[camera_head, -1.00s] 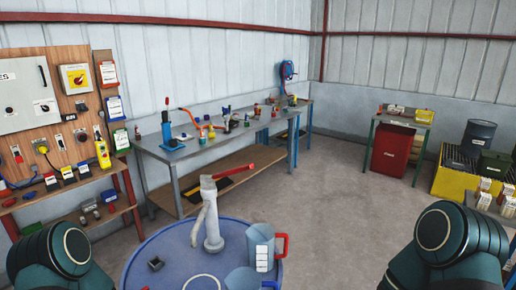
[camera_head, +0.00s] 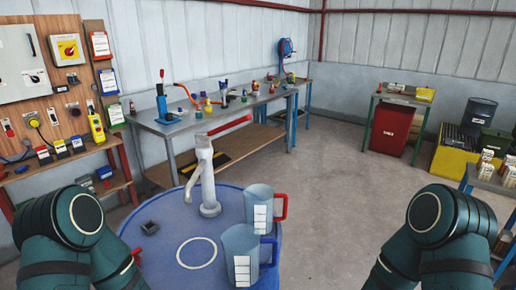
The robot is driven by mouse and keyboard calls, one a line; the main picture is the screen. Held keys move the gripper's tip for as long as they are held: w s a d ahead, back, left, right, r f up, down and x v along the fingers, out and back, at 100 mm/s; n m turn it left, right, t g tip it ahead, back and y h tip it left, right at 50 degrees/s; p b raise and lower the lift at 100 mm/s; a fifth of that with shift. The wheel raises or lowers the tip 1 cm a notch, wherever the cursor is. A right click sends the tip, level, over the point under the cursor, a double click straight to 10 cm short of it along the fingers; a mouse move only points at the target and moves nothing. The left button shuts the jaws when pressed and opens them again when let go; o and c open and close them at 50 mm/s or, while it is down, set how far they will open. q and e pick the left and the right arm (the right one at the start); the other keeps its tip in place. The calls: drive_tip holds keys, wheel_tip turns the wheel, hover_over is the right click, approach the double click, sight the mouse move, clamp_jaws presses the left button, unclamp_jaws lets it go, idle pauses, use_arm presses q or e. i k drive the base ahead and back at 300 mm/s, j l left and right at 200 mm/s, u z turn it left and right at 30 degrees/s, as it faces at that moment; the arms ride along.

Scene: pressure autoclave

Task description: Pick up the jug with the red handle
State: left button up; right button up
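The jug with the red handle (camera_head: 259,208) stands upright on the right side of a blue round drum top (camera_head: 172,220), its handle pointing right. A similar jug with a blue handle (camera_head: 239,254) stands just in front of it and overlaps its lower part in the picture. Both are bluish and see-through with white label patches. My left arm comes in at the lower left and my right arm at the lower right. Neither gripper shows in the frame.
A pale hand pump with a red lever (camera_head: 207,180) stands on the drum behind and left of the jugs. A small dark square fitting (camera_head: 150,228) is at the drum's left. A workbench (camera_head: 205,123) lies behind. The floor right of the drum is clear.

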sight(259, 199)
drive_tip(key=l+u, duration=0.15)
drive_tip(key=u, duration=0.2)
drive_tip(key=i+l+u, duration=0.1)
drive_tip(key=u, duration=0.25)
drive_tip(key=l+u, duration=0.35)
drive_tip(key=l, duration=0.7)
drive_tip(key=l+u, duration=0.1)
drive_tip(key=l, duration=0.85)
drive_tip(key=i, duration=0.05)
